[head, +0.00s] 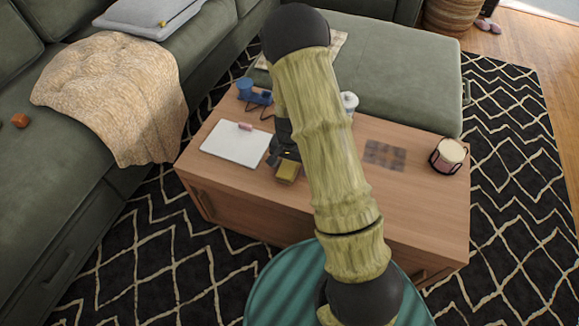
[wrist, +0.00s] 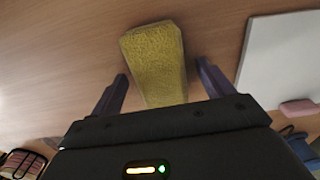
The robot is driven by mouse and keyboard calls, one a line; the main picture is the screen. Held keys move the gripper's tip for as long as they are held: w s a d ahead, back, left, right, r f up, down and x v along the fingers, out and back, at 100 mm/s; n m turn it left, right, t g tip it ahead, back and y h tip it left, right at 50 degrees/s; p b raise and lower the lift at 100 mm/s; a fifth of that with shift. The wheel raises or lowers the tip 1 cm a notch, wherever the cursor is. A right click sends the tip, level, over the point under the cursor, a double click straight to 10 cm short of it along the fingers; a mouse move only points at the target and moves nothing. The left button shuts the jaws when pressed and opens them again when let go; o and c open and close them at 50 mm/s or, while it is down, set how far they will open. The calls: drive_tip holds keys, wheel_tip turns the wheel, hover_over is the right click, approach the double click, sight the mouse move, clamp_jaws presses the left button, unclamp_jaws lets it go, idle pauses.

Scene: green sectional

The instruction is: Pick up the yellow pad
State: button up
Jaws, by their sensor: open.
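The yellow pad (wrist: 155,62) lies on the wooden coffee table, and in the wrist view it reaches in between my two open fingers. My gripper (wrist: 163,88) is open, with one dark finger on each side of the pad and a visible gap to it on both sides. In the head view the pad (head: 287,171) is near the table's front edge, just below my gripper (head: 283,156). My arm hides part of the table. How far my fingertips are above the table cannot be told.
A white laptop-like slab (head: 235,144) with a pink eraser-like block (head: 245,126) on it lies left of the pad. A blue object (head: 255,92) stands behind. A candle in a black holder (head: 448,155) and a brown checked mat (head: 385,155) are to the right.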

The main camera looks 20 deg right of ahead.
sight(289, 164)
drive_tip(key=shift+c, duration=0.4)
drive_tip(key=c, duration=1.1)
drive_tip(key=shift+o, duration=0.2)
wheel_tip(289, 164, up, 10)
drive_tip(key=p, duration=0.4)
